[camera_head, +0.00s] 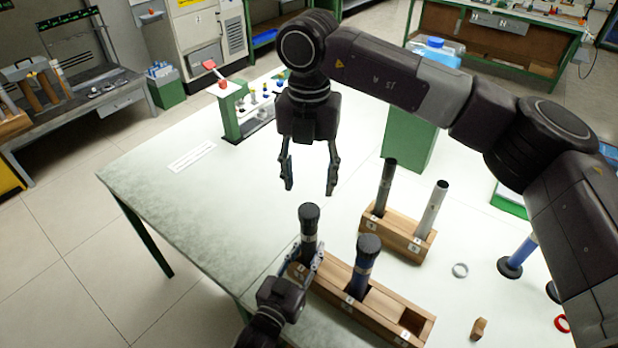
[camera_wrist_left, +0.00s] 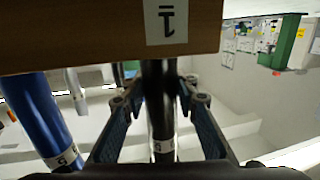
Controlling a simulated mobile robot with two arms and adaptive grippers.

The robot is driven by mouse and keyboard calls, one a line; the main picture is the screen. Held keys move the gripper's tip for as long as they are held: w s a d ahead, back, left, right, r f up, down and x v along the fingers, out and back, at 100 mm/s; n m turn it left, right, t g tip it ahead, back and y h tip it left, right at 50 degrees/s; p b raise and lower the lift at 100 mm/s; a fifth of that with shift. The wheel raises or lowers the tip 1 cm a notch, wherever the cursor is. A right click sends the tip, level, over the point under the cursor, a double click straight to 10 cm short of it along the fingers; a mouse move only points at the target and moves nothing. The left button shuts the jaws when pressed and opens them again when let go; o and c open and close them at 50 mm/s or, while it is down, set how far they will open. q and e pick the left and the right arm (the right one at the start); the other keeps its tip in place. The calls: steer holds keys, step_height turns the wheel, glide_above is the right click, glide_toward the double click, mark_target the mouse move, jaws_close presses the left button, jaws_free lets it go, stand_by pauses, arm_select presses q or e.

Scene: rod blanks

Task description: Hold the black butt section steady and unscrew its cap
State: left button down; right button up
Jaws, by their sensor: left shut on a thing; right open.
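The black butt section (camera_head: 309,233) stands upright in the left slot of the front wooden block, with its dark ribbed cap (camera_head: 309,213) on top. My left gripper (camera_head: 304,262) is shut on its shaft below the cap. In the left wrist view the fingers (camera_wrist_left: 160,110) close from both sides on the black tube (camera_wrist_left: 158,100), beside the wooden block (camera_wrist_left: 100,35) labelled 1. My right gripper (camera_head: 311,190) is open and empty, pointing down, higher than the cap and a little behind it in the head view.
A blue butt section (camera_head: 364,264) with a black cap stands close to the right in the front block (camera_head: 392,306). A rear block (camera_head: 398,236) holds a black and a silver tube. The table's left side is clear.

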mark_target(309, 209)
steer(key=m, duration=0.6)
steer(key=shift+m, duration=0.3)
steer(key=m, duration=0.6)
steer(key=shift+m, duration=0.4)
steer(key=shift+f, duration=4)
